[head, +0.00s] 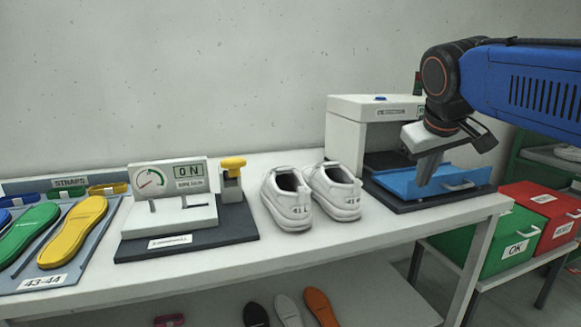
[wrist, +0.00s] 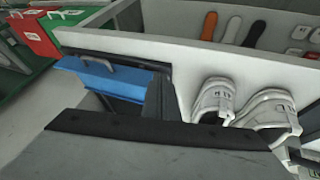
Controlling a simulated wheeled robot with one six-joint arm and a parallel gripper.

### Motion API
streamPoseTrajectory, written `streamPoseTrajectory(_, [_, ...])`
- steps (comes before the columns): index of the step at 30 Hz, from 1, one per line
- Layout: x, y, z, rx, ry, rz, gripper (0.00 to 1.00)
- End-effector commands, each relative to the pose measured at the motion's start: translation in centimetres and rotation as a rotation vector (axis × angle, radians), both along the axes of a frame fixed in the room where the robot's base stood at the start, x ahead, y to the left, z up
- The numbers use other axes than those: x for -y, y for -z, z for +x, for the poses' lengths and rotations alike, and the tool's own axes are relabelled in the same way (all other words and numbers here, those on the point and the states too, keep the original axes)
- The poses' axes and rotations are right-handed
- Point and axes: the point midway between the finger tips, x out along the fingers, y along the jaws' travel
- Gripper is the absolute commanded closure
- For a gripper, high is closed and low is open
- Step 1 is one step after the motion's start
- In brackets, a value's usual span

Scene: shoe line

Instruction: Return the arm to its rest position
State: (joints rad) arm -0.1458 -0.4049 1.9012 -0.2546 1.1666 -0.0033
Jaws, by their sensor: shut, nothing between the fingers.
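My gripper (head: 428,168) is at the right end of the bench in the head view. It hangs from my blue arm in front of the white press machine, over the blue drawer tray (head: 440,182). Its fingers are shut with nothing between them. In the wrist view the dark finger (wrist: 160,98) shows against the bench edge, and the gripper body covers the lower part. A pair of white shoes (head: 311,196) stands on the bench to the left of my gripper, apart from it. The shoes also show in the wrist view (wrist: 250,108).
The press (head: 345,135) stands behind my gripper. A gauge fixture (head: 170,215) and insole trays (head: 45,283) lie to the left. Green (head: 507,240) and red (head: 538,222) bins stand at the right. Soles lie on the shelf below the bench (head: 240,278).

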Motion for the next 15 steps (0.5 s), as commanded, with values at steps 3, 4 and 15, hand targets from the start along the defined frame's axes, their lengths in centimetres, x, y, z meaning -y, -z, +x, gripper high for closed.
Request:
streamPoseTrajectory(3, [0.6, 4.7, -4.3, -0.021, 0.02, 0.048, 1.0])
streamPoseTrajectory(4, [0.6, 5.9, -5.4, -0.024, 0.025, 0.061, 1.0])
streamPoseTrajectory(15, [0.6, 20.5, -16.8, -0.072, 0.106, 0.208, 1.0])
